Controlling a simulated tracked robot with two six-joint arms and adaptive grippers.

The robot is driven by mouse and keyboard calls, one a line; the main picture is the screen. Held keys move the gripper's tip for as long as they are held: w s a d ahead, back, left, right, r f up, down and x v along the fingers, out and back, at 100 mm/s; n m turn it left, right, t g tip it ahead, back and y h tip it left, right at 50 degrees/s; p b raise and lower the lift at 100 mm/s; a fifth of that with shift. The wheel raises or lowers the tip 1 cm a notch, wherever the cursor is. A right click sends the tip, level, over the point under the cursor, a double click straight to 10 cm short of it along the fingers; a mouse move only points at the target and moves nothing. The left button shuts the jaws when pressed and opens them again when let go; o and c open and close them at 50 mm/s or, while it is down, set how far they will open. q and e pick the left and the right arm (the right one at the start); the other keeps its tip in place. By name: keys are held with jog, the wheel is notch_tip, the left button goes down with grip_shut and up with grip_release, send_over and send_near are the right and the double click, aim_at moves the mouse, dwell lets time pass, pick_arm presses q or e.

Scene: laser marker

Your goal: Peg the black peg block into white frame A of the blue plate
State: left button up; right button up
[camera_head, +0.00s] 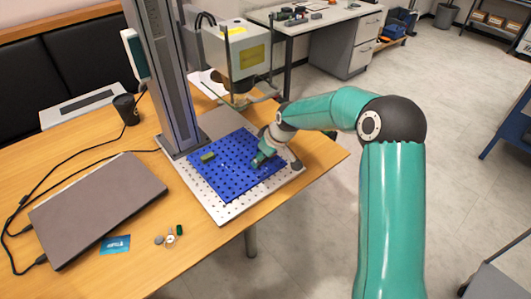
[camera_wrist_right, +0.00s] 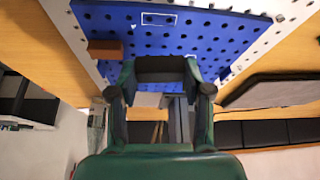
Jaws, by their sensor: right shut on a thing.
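The blue plate (camera_head: 222,175), full of holes, lies on a white perforated board under the laser marker. My right gripper (camera_head: 262,158) is low over the plate's right part. In the wrist view it is shut on a dark block (camera_wrist_right: 160,67), which I take for the black peg block; the fingers partly hide it. A white outlined frame (camera_wrist_right: 158,18) shows on the blue plate (camera_wrist_right: 205,35) beyond the block; its letter is too small to read. In the head view the arm and gripper hide the held block. My left gripper is not in view.
An olive block (camera_head: 207,156) sits on the plate's upper left; a brown block (camera_wrist_right: 105,48) shows in the wrist view. The marker's column (camera_head: 165,75) and head (camera_head: 237,55) stand behind. A laptop (camera_head: 97,208), cup (camera_head: 127,108) and small parts (camera_head: 170,239) lie left.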

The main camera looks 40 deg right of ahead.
aim_at(261, 174)
notch_tip(261, 174, down, 4)
jog(key=shift+r+b, duration=0.2)
jog(key=shift+b, duration=0.7)
jog(key=shift+f+b, duration=0.7)
jog(key=shift+m+h, duration=0.3)
jog(key=shift+m, duration=0.3)
jog(key=shift+s+b, duration=0.1)
jog(key=shift+b, duration=0.25)
jog(key=shift+f+b, duration=0.55)
jog(key=o, duration=0.9)
